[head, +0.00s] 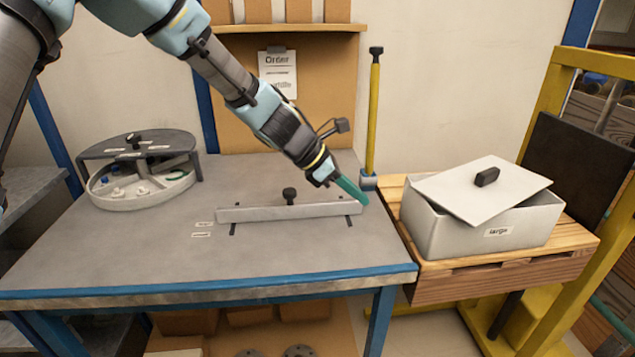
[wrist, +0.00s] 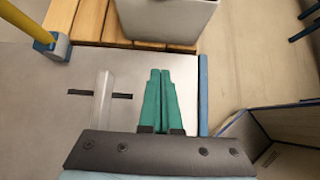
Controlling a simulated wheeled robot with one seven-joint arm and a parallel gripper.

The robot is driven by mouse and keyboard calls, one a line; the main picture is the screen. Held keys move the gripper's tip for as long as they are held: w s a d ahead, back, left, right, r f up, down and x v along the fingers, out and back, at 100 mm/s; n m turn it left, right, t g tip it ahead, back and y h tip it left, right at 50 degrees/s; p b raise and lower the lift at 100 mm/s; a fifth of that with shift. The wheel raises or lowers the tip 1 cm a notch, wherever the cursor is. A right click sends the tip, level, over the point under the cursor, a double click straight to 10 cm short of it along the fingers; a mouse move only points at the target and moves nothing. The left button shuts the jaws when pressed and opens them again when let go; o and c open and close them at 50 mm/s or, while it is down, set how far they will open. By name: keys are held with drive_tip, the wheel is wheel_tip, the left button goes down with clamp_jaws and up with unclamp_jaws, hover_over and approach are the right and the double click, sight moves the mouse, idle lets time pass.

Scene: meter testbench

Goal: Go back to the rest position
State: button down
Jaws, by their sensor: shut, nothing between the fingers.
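My gripper (head: 357,195) is shut and empty. In the head view its green fingers point down and right, just past the right end of the grey sliding bar (head: 270,213) on the table. In the wrist view the closed green fingers (wrist: 159,76) point toward the large box, with the bar's end (wrist: 103,98) to their left. I cannot tell whether the fingertips touch the bar or table. The bar has a black knob (head: 290,195) and lies across two dark slots.
A grey box (head: 440,236) labelled "large", its lid tilted, stands on a wooden bench (head: 500,278) at right. A yellow post (head: 372,120) with a black top stands behind my gripper. A round divided tray (head: 150,192) under a dark cover is at left. The front tabletop is clear.

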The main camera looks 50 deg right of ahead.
drive_tip(key=w+a+m+t+y, duration=0.1)
drive_tip(key=w+a+m+t, duration=0.2)
drive_tip(key=w+a, duration=0.75)
drive_tip(key=w+a+m+t+y, duration=0.1)
drive_tip(key=w+a+m+t, duration=0.1)
drive_tip(key=w+a, duration=0.9)
drive_tip(key=s+a+r+m+t+y, duration=0.1)
drive_tip(key=a+m+y, duration=0.1)
drive_tip(key=a, duration=1.5)
drive_tip(key=s+a+r+m+t+y, duration=0.1)
drive_tip(key=a+m, duration=0.3)
drive_tip(key=a, duration=1.3)
drive_tip(key=shift+s+a+r+y, duration=0.25)
drive_tip(key=shift+s+y, duration=0.2)
drive_tip(key=shift+y, duration=0.35)
drive_tip(key=shift+d, duration=0.1)
